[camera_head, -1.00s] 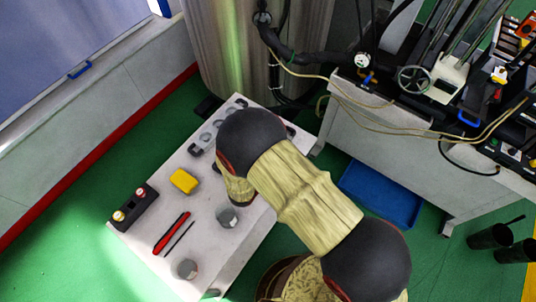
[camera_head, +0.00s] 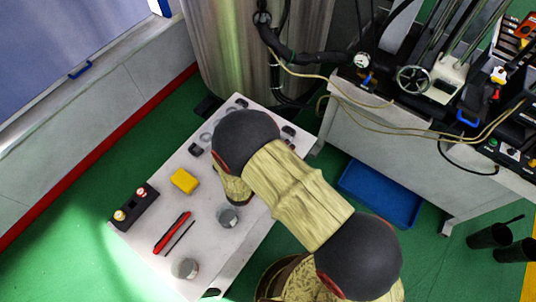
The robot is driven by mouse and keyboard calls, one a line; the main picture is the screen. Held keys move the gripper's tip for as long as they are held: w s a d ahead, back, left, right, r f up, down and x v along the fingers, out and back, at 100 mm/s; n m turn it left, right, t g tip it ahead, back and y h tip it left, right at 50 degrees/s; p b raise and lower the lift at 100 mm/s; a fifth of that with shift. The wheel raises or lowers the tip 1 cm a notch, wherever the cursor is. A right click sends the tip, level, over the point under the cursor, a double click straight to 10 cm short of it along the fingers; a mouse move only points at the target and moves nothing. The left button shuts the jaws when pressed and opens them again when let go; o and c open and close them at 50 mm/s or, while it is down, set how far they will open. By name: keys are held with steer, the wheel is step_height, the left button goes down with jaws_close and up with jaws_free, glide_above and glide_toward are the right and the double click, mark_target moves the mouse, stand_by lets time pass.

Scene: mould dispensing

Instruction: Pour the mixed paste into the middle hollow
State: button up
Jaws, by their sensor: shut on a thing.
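The far part of the white table (camera_head: 150,243) is largely covered by my arm. Small grey round and dark pieces show around the arm there, such as a pale round one (camera_head: 205,137) and a dark one (camera_head: 195,150). I cannot tell which is the middle hollow. My gripper is hidden beneath my arm, so its jaws and anything in them are not visible. A grey cup (camera_head: 228,216) stands on the table just below the arm's end. Another grey cup (camera_head: 185,268) stands near the front edge. No paste can be made out.
A steel tank (camera_head: 225,60) stands behind. A blue tray (camera_head: 380,194) lies on the floor at right, under a machine bench.

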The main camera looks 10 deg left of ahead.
stand_by(0.4)
steer(key=shift+d+r+m+y+b, duration=0.15)
steer(key=shift+m+y+b, duration=0.25)
steer(key=shift+m+y, duration=0.35)
steer(key=shift+m, duration=0.25)
steer(key=shift+y, duration=0.25)
steer(key=m+y+b, duration=0.1)
steer(key=b, duration=0.1)
steer(key=a+f+m+y+b, duration=0.1)
steer(key=b, duration=0.2)
steer(key=shift+m, duration=0.3)
steer(key=m+y+b, duration=0.1)
steer(key=b, duration=0.1)
steer(key=m+y+b, duration=0.1)
steer(key=b, duration=0.2)
steer(key=a+m+b, duration=0.1)
steer(key=b, duration=0.2)
steer(key=shift+w+f+t+y, duration=0.1)
steer(key=shift+f+t+y, duration=0.2)
steer(key=shift+t+y, duration=0.1)
steer(key=shift+a+r+m, duration=0.1)
steer(key=shift+m, duration=0.2)
steer(key=shift+r, duration=0.1)
